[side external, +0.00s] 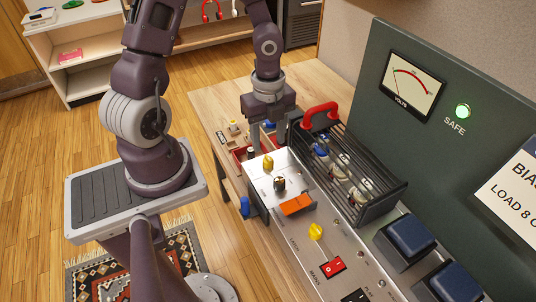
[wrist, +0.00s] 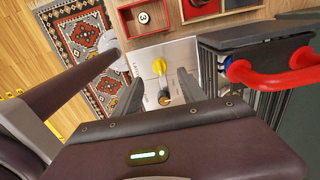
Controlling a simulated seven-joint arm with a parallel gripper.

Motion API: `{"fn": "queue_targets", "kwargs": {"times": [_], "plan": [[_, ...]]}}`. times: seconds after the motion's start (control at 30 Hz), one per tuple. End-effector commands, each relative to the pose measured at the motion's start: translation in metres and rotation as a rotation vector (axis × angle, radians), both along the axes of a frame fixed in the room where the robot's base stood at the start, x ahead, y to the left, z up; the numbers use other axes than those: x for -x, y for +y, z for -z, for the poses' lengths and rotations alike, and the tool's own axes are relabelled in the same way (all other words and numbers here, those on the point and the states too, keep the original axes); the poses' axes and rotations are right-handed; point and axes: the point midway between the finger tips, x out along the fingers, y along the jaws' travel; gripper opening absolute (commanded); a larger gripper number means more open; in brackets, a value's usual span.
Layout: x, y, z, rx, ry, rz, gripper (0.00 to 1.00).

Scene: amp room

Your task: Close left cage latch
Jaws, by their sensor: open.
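The cage (side external: 372,196), a dark barred cover with a red handle (side external: 320,113), sits over several glass tubes on the amp's silver panel. In the wrist view the red handle (wrist: 275,78) and part of the cage (wrist: 252,48) are at the right. My gripper (side external: 267,139) points down, open and empty, just left of the cage's far end and beyond the yellow knob (side external: 268,162).
A red-walled parts tray (side external: 238,154) lies on the wooden bench beyond the panel. The panel carries a dark knob (side external: 280,184), an orange switch (side external: 297,204) and a red rocker (side external: 333,267). The tall meter panel (side external: 455,55) stands behind the cage, its green SAFE lamp lit.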

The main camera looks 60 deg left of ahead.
Motion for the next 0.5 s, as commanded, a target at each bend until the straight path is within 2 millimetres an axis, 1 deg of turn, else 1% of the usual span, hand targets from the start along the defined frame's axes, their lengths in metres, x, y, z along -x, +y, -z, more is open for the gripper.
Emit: {"fn": "queue_targets", "kwargs": {"times": [0.2,0.3,0.4,0.5], "plan": [[0.002,-0.001,0.041,-0.002,0.009,0.003,0.48],[0.002,-0.001,0.055,-0.001,0.007,0.000,0.48],[0.001,0.000,0.062,-0.002,0.004,-0.002,0.48],[0.001,0.000,0.064,-0.002,0.003,-0.003,0.48]]}}
